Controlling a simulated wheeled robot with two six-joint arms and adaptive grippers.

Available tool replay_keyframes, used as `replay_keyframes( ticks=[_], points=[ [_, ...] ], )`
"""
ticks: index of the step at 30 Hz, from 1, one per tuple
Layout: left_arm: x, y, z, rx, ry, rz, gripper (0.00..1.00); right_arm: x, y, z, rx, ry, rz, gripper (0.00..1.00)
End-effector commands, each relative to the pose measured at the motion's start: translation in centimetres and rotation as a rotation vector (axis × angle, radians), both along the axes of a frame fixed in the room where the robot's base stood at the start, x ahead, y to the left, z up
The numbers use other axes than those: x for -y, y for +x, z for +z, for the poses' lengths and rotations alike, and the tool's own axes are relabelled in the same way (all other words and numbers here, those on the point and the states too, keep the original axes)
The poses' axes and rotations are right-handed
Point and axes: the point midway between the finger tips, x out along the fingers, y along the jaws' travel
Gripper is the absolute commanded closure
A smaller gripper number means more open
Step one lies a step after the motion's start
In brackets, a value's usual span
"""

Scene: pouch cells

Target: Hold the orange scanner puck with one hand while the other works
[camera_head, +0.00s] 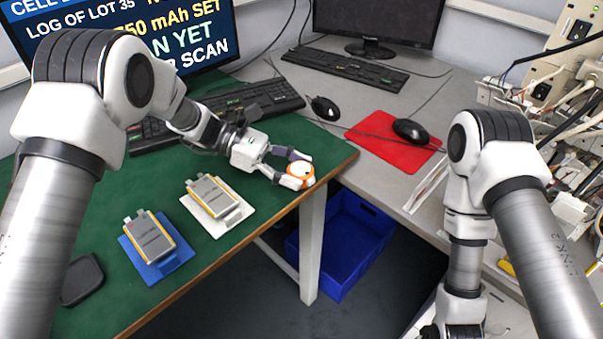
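The orange and white scanner puck (301,172) is at the right end of the green table, close to its edge. My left gripper (295,169) has its two fingers around the puck, one on the far side and one on the near side. The fingers look closed on it. One pouch cell (212,196) lies on a white holder (236,219), and another pouch cell (149,237) lies on a blue holder (175,262). My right arm hangs at the right; its gripper is mostly cut off at the bottom edge, so its fingers cannot be made out.
A monitor (190,40) with lot text and a keyboard (240,103) stand behind. A dark flat object (82,279) lies at the left front. A blue bin (345,240) is on the floor. A grey desk with a red mat (385,152) and mouse (410,131) is at the right.

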Motion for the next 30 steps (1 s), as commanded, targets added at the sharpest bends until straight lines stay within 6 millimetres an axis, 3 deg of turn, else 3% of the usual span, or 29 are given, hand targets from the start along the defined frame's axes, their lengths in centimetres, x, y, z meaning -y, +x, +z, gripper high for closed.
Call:
replay_keyframes(
  ticks=[11, 15, 30],
  points=[
    [-0.01, 0.0, -0.01, 0.0, 0.0, 0.0, 0.65, 0.0, 0.0, -0.01, 0.0, 0.0, 0.0, 0.6],
    [-0.02, 0.01, 0.0, 0.0, 0.0, 0.0, 0.65, 0.0, 0.0, -0.01, 0.0, 0.0, 0.0, 1.0],
    [-0.02, 0.02, 0.0, 0.0, 0.0, 0.0, 0.65, 0.0, 0.0, 0.0, 0.0, 0.0, 0.0, 1.0]
  ],
)
